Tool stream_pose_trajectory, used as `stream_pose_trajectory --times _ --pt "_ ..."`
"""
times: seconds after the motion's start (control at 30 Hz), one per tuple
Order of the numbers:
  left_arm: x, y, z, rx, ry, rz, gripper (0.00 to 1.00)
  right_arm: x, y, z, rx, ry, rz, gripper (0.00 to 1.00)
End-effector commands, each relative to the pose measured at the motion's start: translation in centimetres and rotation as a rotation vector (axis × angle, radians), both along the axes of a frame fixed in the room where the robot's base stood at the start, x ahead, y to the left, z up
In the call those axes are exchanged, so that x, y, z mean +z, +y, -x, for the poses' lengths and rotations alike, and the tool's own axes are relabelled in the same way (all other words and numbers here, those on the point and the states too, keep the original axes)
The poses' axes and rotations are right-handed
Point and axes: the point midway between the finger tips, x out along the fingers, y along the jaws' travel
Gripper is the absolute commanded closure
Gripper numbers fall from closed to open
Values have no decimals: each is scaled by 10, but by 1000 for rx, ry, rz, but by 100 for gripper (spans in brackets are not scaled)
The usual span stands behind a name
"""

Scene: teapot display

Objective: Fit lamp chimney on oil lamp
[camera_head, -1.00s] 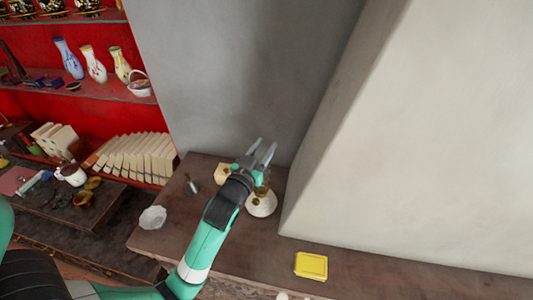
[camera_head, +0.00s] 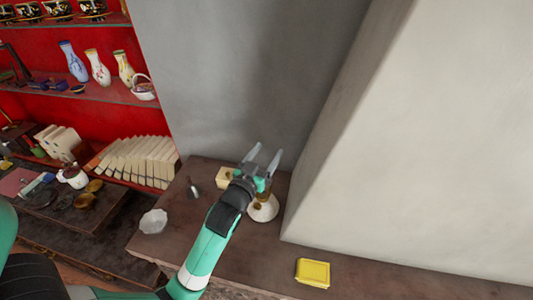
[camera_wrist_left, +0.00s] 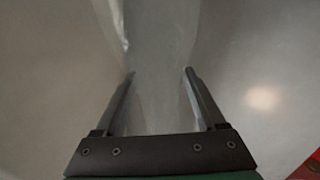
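My left gripper (camera_head: 269,149) is raised above the back of the brown counter, with its fingers apart and pointing toward the grey wall. My right gripper is not in view.
On the counter (camera_head: 240,250) are a white faceted dish (camera_head: 153,221), a small dark-and-white item (camera_head: 194,191), a pale block (camera_head: 224,178) and a yellow box (camera_head: 313,273). A pale pillar (camera_head: 420,150) rises close on the right. Red shelves (camera_head: 110,115) with vases stand left.

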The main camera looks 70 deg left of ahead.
Motion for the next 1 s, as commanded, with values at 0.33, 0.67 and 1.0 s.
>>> stream_pose_trajectory --times 0.33,0.67,1.0 --pt "10 -10 10 -2 -1 -1 28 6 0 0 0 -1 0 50" --pt "12 -65 72 -3 3 1 28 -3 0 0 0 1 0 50" --pt "13 -81 90 0 -1 -1 28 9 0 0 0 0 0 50"
